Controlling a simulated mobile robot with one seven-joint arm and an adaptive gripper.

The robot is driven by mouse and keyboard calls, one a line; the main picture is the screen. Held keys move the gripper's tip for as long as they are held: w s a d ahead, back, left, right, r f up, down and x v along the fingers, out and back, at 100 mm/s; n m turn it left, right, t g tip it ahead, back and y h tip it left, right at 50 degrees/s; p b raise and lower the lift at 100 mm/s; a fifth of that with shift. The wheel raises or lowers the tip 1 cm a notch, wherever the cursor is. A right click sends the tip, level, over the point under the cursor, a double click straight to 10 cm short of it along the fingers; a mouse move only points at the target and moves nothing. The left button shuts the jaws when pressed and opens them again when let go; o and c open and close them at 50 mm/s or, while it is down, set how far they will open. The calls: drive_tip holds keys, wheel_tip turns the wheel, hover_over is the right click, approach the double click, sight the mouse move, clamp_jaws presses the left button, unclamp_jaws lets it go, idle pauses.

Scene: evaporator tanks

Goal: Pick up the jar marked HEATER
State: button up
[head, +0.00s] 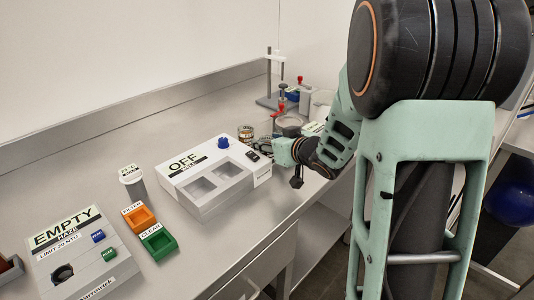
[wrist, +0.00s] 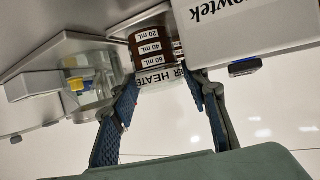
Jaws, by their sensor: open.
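The jar marked HEATER (wrist: 148,50) shows in the wrist view at top centre, with dark brown contents, volume marks in mL and a white label. My gripper (wrist: 163,90) is open, with one blue-padded finger on each side of the jar's labelled end in the picture. I cannot tell whether either finger touches it. In the head view my gripper (head: 268,149) is low over the bench, beyond the OFF box, partly hidden by my wrist. A small labelled jar (head: 245,132) stands just left of it there; I cannot tell if it is the HEATER one.
The white OFF box (head: 206,172) stands close on the near side of my gripper. Behind are a stand (head: 270,85) and a clear vessel with red fittings. Orange (head: 139,217) and green (head: 158,242) trays and the EMPTY box (head: 80,255) are nearer. The back strip of bench is clear.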

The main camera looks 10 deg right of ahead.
drive_tip(key=shift+w+a+f, duration=0.15)
drive_tip(key=shift+w+a, duration=0.05)
drive_tip(key=shift+w, duration=0.2)
drive_tip(key=c, duration=1.1)
